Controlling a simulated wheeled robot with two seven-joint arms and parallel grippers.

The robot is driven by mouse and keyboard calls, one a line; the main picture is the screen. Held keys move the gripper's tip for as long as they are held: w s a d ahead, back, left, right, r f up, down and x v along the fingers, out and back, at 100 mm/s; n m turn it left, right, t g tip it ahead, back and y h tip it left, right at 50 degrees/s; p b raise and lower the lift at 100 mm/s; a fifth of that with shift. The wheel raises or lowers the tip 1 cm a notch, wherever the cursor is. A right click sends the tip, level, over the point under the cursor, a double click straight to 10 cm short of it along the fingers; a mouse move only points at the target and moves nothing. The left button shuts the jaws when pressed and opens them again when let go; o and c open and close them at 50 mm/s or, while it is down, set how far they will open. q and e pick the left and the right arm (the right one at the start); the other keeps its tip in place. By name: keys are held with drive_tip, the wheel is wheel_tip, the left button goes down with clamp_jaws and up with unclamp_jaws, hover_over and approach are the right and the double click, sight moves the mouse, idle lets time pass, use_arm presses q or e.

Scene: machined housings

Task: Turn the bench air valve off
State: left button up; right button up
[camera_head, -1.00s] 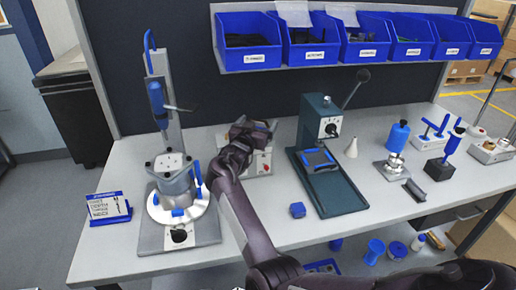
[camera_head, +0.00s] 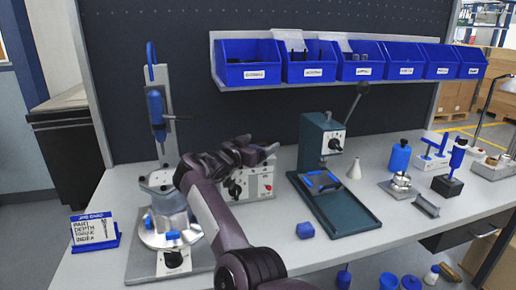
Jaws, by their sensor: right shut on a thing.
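My right arm reaches up from the bottom of the head view, and its dark gripper (camera_head: 256,150) is at the upper part of a light grey control box (camera_head: 262,182). The box has a black knob (camera_head: 235,188) and small red marks on its front. The gripper is shut on a part at the box's top, which I take to be the bench air valve's handle. The jaws and wrist cover that part, so its angle cannot be told. My left gripper is not in view.
A drill-like stand with a round fixture (camera_head: 165,230) is close on the left, beside a sign card (camera_head: 95,232). Blue bins (camera_head: 250,62) hang above.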

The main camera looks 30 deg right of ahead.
drive_tip(key=shift+f, duration=0.2)
drive_tip(key=o, duration=1.1)
drive_tip(key=shift+r, duration=0.1)
drive_tip(key=b+v, duration=0.1)
drive_tip(key=v, duration=0.6)
drive_tip(key=shift+s+a, duration=0.2)
drive_tip(key=shift+a, duration=0.15)
